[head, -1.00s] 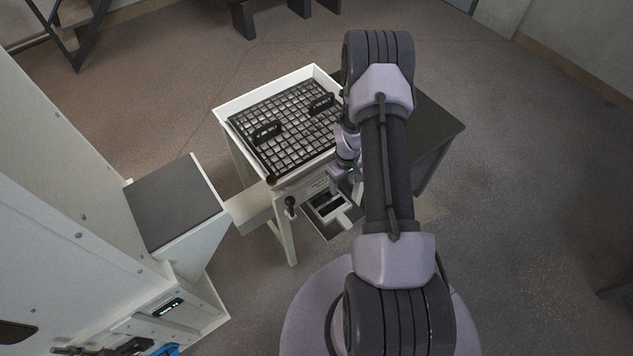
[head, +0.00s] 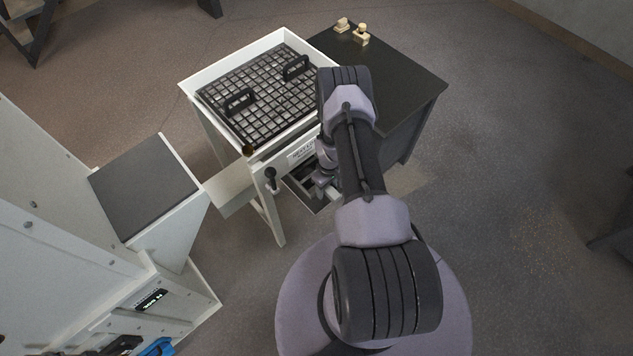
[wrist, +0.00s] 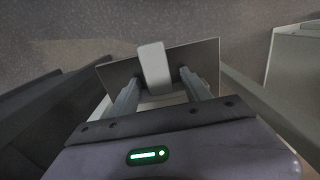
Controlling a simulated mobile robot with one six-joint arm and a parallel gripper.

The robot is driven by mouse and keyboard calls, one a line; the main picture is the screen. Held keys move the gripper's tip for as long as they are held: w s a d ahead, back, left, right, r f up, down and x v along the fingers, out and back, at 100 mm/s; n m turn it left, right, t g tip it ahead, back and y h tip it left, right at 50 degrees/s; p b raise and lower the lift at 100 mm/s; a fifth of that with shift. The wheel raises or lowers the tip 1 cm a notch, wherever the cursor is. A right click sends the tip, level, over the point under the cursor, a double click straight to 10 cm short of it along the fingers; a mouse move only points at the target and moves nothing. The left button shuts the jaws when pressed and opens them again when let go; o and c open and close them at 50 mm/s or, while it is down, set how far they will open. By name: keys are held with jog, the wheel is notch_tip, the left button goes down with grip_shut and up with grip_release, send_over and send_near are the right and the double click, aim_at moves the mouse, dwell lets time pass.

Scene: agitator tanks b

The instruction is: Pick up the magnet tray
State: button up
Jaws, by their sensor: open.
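What looks like the magnet tray is the pale piece with a flat handle low at the front of the white table; in the wrist view its handle (wrist: 154,66) stands over a dark plate (wrist: 203,62). My gripper (wrist: 159,80) is open, with one finger on each side of the handle. I cannot tell whether the fingers touch it. In the head view my gripper (head: 326,184) is low by the table front, partly hidden by my arm. Most of the tray is hidden there.
The white table (head: 190,88) holds a dark grid (head: 262,90) with two black handles. A dark side table (head: 408,80) carries small tan blocks (head: 361,34). A white machine with a chute (head: 150,190) stands at the left. Open floor lies to the right.

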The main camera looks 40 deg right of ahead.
grip_shut()
dwell(1.4)
